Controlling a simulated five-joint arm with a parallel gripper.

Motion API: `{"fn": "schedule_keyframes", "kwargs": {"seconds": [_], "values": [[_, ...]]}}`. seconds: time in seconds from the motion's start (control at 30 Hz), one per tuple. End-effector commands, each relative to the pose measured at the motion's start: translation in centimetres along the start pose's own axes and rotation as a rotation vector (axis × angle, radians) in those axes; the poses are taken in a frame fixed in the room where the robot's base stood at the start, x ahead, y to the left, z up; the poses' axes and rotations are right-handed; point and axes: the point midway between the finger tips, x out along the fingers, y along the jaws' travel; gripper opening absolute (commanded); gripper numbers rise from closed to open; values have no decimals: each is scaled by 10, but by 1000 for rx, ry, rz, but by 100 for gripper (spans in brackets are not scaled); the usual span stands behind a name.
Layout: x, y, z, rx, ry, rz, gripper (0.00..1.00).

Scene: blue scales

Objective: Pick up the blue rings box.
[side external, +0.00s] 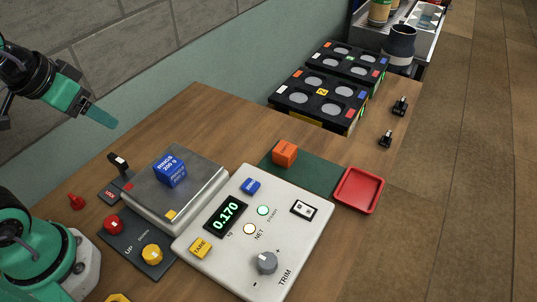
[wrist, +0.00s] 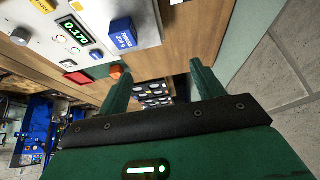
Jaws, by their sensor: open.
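The blue rings box (side external: 171,169) sits on the metal plate of the scale (side external: 200,187). White lettering shows on the box. In the wrist view the blue box (wrist: 122,33) stands on the pale plate, left of and beyond my fingers. My gripper (wrist: 158,78) is open, its two green fingers spread with nothing between them. In the side view my gripper (side external: 98,114) is up at the left, above the table and well apart from the box. Only one finger shows clearly there.
The scale's panel (side external: 295,245) has a lit display reading 0.170, buttons and a knob. An orange block (side external: 285,153) sits on a green mat (side external: 320,178) beside a red tray (side external: 358,188). Black racks (side external: 318,97) stand behind. Red and yellow knobs lie at front left.

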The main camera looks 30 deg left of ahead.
Motion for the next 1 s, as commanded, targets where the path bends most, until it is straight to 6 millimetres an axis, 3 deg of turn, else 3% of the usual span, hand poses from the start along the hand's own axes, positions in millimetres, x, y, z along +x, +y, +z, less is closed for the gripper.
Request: {"fn": "schedule_keyframes", "kwargs": {"seconds": [0.1, 0.57, 1.0], "values": [[0, 0, 0, 0, 0, 0, 71], [3, 2, -2, -1, -19, 5, 71], [39, 29, -18, -4, -211, 31, 71]]}}
